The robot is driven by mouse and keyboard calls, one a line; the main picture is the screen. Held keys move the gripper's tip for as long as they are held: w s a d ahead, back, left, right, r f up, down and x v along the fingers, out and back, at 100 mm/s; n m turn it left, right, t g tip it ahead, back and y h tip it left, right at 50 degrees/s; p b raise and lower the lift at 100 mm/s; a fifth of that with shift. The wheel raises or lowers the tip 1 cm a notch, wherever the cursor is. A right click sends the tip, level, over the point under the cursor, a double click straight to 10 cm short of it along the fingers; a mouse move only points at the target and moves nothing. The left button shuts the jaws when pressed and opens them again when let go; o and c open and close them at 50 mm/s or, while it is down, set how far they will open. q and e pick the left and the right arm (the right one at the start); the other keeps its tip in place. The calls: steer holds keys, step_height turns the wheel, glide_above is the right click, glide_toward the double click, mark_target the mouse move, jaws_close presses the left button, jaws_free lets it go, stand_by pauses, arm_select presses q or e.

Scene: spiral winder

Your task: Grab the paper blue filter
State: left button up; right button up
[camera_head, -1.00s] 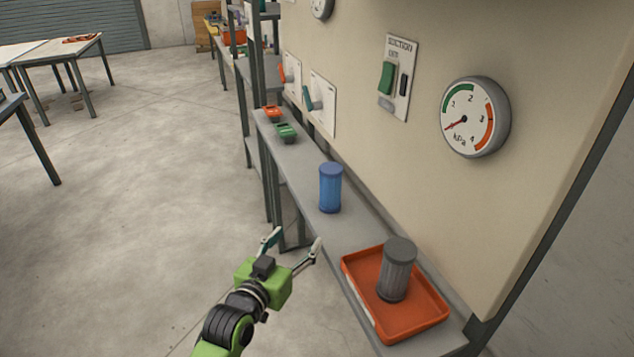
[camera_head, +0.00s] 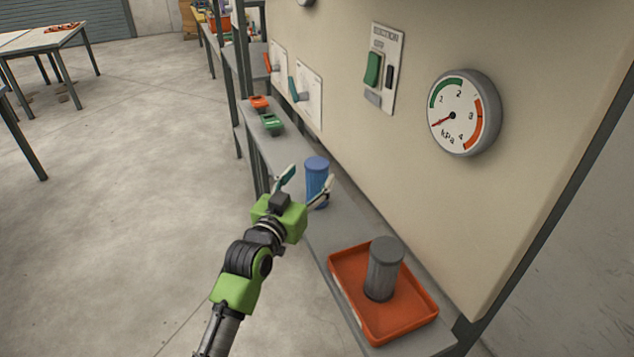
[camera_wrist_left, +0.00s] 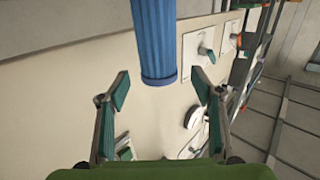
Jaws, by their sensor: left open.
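The blue paper filter (camera_head: 316,170) stands upright on the narrow grey shelf (camera_head: 340,232) along the wall panel. It also shows in the left wrist view (camera_wrist_left: 155,40) as a ribbed blue cylinder with a rim, beyond and between the open fingers. My left gripper (camera_head: 308,182) is open and empty. In the head view its right finger overlaps the filter's lower part and hides some of it. In the left wrist view the filter lies past the fingertips (camera_wrist_left: 160,85), not between the finger pads. My right gripper is not in view.
A grey filter (camera_head: 384,268) stands in an orange tray (camera_head: 345,312) at the shelf's near end. A switch panel (camera_head: 385,68) and a gauge (camera_head: 463,112) are on the wall.

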mark_target(317, 162)
arm_select(q)
steer(key=x, duration=0.2)
steer(key=r+p+x, duration=0.1)
steer(key=x, duration=0.1)
steer(key=shift+d, duration=0.2)
steer(key=shift+w+d+f, duration=0.1)
steer(key=shift+w, duration=0.35)
steer(key=c, duration=1.6)
steer(key=shift+c, duration=0.3)
